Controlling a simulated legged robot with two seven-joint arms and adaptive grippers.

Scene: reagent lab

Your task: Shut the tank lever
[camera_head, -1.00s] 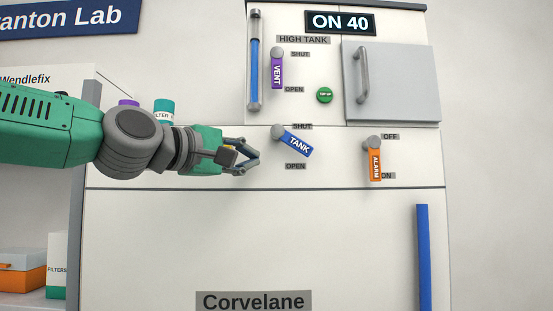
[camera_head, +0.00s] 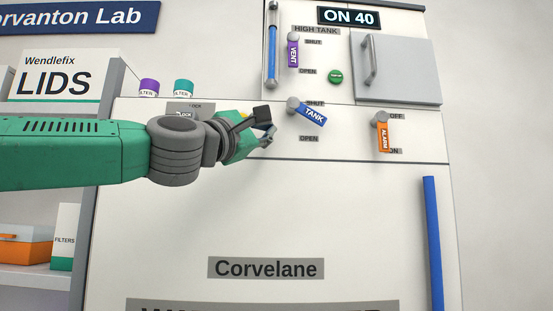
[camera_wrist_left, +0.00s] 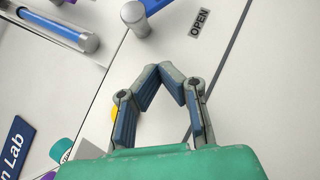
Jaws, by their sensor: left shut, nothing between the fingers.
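The blue tank lever (camera_head: 313,116) is on the white cabinet front, hanging from a grey round pivot (camera_head: 293,104). It slants down to the right, between its SHUT label (camera_head: 316,103) above and its OPEN label (camera_head: 309,139) below. My left gripper (camera_head: 272,131) is just left of the lever, apart from it, its fingers closed and empty. In the left wrist view the fingertips (camera_wrist_left: 160,70) meet, and the grey pivot (camera_wrist_left: 135,18) and part of the blue lever (camera_wrist_left: 157,4) show beyond them at the top. My right gripper is not in view.
The purple vent lever (camera_head: 292,54) hangs above, near a green button (camera_head: 335,76). An orange alarm lever (camera_head: 383,137) is to the right. A grey door handle (camera_head: 370,60) sticks out at upper right. The panel below the levers is bare down to the Corvelane label (camera_head: 266,268).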

